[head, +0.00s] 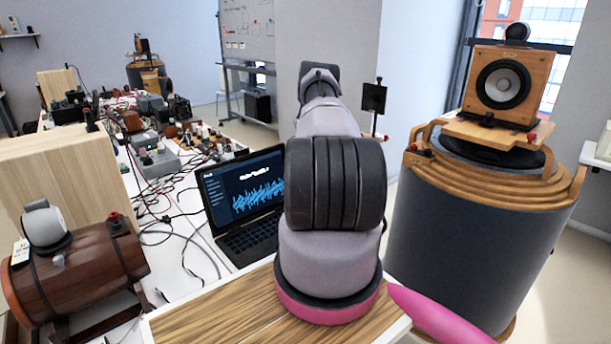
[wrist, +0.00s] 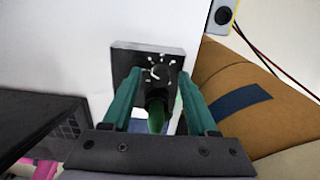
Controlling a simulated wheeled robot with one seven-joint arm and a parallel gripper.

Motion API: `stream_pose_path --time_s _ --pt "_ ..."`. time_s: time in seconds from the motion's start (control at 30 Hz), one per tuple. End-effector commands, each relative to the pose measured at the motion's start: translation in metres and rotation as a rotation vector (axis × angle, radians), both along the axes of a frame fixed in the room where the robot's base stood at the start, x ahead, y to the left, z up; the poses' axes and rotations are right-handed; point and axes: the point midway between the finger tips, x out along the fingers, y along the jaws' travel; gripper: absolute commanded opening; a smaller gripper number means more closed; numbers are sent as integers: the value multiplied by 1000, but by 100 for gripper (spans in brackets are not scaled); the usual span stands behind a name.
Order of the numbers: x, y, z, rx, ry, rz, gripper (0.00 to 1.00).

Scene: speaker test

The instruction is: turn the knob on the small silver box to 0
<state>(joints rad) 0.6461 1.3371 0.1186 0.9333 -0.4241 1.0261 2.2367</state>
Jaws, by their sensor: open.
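In the wrist view the small silver box (wrist: 118,48) stands at upper middle against a white surface, with its dark face towards me. White marks ring the knob (wrist: 160,73) on that face. My gripper (wrist: 158,78) is open, its teal fingers reaching up to the box, one on each side of the knob. I cannot tell whether they touch it. A dark piece with a green part below shows between the fingers; I cannot tell what it is. The knob's setting is too small to read. In the head view my arm hides the gripper, and I cannot make out the box.
In the head view a laptop (head: 240,200) stands left of my arm, with loose cables on the white table. A wooden barrel-shaped speaker (head: 75,270) is at left, a large dark drum (head: 460,240) at right.

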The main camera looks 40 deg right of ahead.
Motion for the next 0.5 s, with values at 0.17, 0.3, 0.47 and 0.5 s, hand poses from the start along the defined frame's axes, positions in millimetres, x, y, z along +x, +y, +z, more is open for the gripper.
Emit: stream_pose_path --time_s 0.17,0.3,0.47,0.5 --pt "0 0 0 0 0 0 59" --pt "0 0 0 0 0 0 17" --pt "0 0 0 0 0 1 0" --pt "0 0 0 -1 0 1 0"
